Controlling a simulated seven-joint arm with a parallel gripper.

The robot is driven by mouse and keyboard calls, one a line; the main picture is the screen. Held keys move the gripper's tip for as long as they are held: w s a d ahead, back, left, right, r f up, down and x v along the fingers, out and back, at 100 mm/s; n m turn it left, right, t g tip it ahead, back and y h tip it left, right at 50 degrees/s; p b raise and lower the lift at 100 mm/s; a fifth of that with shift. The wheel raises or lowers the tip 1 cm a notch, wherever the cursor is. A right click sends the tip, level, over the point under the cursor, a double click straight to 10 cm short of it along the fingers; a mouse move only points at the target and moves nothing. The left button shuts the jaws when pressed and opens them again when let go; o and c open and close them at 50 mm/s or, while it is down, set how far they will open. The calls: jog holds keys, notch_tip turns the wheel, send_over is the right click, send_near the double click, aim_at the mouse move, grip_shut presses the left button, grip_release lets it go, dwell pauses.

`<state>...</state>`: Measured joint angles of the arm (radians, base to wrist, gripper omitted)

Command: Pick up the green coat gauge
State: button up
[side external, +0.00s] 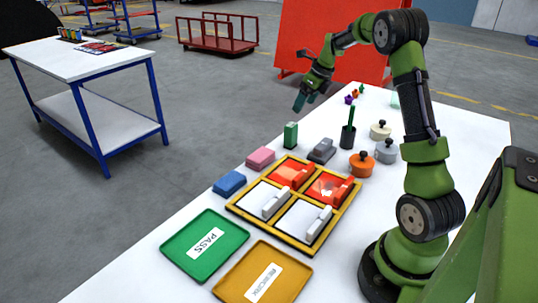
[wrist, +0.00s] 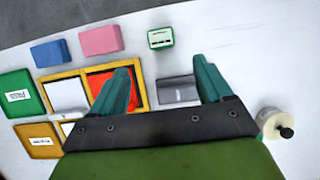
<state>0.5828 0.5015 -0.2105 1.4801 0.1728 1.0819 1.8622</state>
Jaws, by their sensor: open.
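The green coat gauge (side external: 290,134) is a small upright green block with a pale label. It stands on the white table near its left edge, behind the pink block. In the wrist view the green gauge (wrist: 161,38) shows beyond the fingertips, roughly centred between them. My gripper (side external: 305,100) is up in the air above and behind the gauge, tilted, apart from it. In the wrist view my gripper (wrist: 164,72) has its two teal fingers spread, with nothing held between them.
A grey device (side external: 322,150), a pink block (side external: 260,158) and a blue block (side external: 229,183) stand near the gauge. A dark cup (side external: 348,138) with a green stick, lidded pots and a yellow-framed tray (side external: 232,207) are close by. Green PASS (side external: 178,262) and amber trays lie in front.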

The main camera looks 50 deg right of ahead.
aim_at(292, 124)
jog(key=x, duration=0.8)
jog(key=shift+f, duration=0.1)
jog(key=shift+x, duration=2.95)
jog(key=shift+w+d, duration=0.1)
jog(key=shift+w, duration=0.1)
jog(key=c, duration=1.1)
jog(key=shift+c, duration=0.2)
jog(key=shift+r, duration=0.25)
